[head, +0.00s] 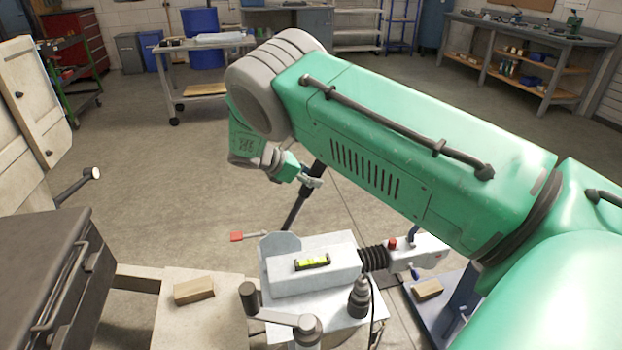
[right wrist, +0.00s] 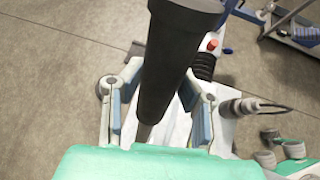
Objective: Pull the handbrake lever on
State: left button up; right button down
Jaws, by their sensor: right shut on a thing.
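The handbrake lever (head: 296,208) is a black bar that rises steeply, its top leaning right, behind the pale metal housing (head: 315,278) in the head view. My right gripper (head: 312,179) is at the lever's upper part. In the right wrist view the thick black lever (right wrist: 178,50) runs between the two fingers of my right gripper (right wrist: 160,95), which is shut on it. The lever's lower end is partly hidden behind the housing in the head view. My left gripper is not in view.
A yellow-green spirit level (head: 312,262) lies on the housing. A black bellows (head: 374,258) and a coupling with a red knob (head: 393,243) extend right. A crank handle (head: 280,318) stands in front. Wooden blocks (head: 194,290) lie nearby.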

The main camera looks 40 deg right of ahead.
jog(key=c, duration=1.1)
grip_release()
jog(key=shift+w+r, duration=0.2)
jog(key=shift+w, duration=0.15)
jog(key=shift+c, duration=0.2)
jog(key=shift+a+f, duration=0.1)
jog(key=shift+a, duration=0.05)
jog(key=shift+s, duration=0.1)
jog(key=v, duration=1.2)
